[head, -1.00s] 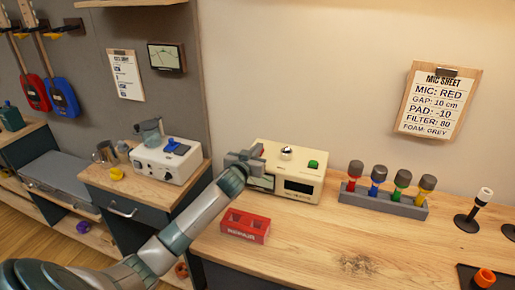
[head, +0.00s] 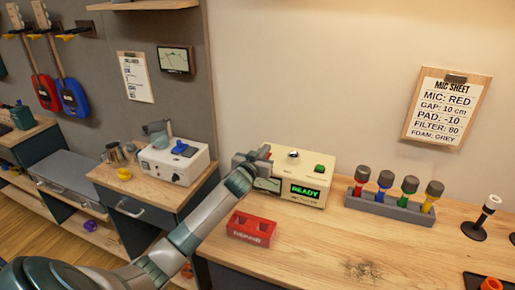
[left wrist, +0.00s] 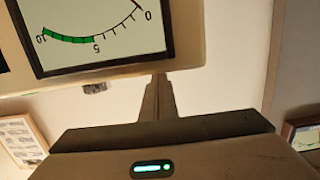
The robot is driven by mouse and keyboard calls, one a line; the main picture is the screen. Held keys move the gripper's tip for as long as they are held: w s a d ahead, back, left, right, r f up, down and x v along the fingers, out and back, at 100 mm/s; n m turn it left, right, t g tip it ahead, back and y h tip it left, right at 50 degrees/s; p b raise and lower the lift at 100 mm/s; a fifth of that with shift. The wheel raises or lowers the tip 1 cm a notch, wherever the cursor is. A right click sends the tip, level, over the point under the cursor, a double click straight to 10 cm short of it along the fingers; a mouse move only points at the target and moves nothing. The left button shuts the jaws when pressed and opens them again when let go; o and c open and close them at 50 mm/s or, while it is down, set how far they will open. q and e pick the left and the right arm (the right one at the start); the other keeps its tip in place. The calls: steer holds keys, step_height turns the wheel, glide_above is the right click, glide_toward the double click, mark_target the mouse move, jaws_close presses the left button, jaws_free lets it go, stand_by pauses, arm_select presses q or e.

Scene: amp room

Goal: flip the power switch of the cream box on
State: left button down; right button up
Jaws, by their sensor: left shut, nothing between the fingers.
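The cream box (head: 301,197) stands at the back of the wooden bench. Its display (head: 305,191) is lit and reads READY in green. A silver knob (head: 293,155) and a green button (head: 319,168) are on its top. My left gripper (head: 265,153) is shut and empty at the box's left end. It hides that part of the box, and I cannot make out the power switch in the head view. In the left wrist view the shut fingers (left wrist: 157,95) are beside the box's dial meter (left wrist: 100,30), and a small grey piece (left wrist: 94,87) shows at the box's edge. My right gripper is out of view.
A grey rack (head: 388,205) with several coloured microphones stands to the right. A white device (head: 174,163) is on the left cabinet. The bench front is mostly clear.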

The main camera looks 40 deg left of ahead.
arm_select(q)
steer(key=r+p, duration=0.2)
steer(key=r, duration=0.1)
steer(key=shift+w+r, duration=0.2)
steer(key=shift+s+d+f+b, duration=0.15)
steer(key=shift+s+f+b, duration=0.1)
steer(key=shift+s+b, duration=0.2)
steer(key=s+d+r+b, duration=0.1)
steer(key=s+r+b, duration=0.1)
steer(key=s, duration=0.6)
steer(key=shift+s+d+r, duration=0.15)
steer(key=shift+d+r, duration=0.25)
steer(key=shift+r, duration=0.35)
